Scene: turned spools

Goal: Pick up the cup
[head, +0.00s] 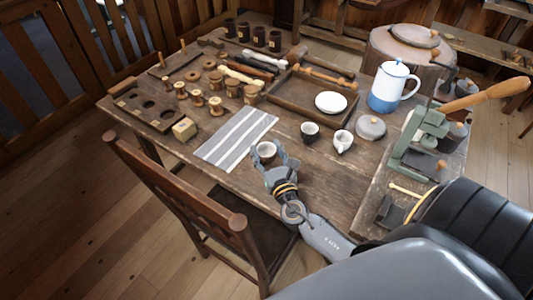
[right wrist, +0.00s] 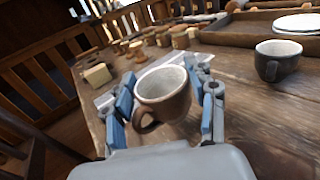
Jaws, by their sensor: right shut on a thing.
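A brown cup (right wrist: 164,97) with a pale inside and a handle at its lower left is between the fingers of my right gripper (right wrist: 168,108) in the right wrist view. The fingers are shut on its sides, and the cup is nearly upright. In the head view the cup (head: 267,150) is at the front of the table, by the striped cloth, with my right gripper (head: 275,165) at it. I cannot tell if it touches the table. A second, dark cup (head: 309,131) stands further right; it also shows in the right wrist view (right wrist: 278,62). My left gripper is not in view.
A small white pitcher (head: 342,141) and a grey lidded pot (head: 371,127) stand right of the dark cup. A wooden tray (head: 290,105) holds a white plate (head: 330,102).

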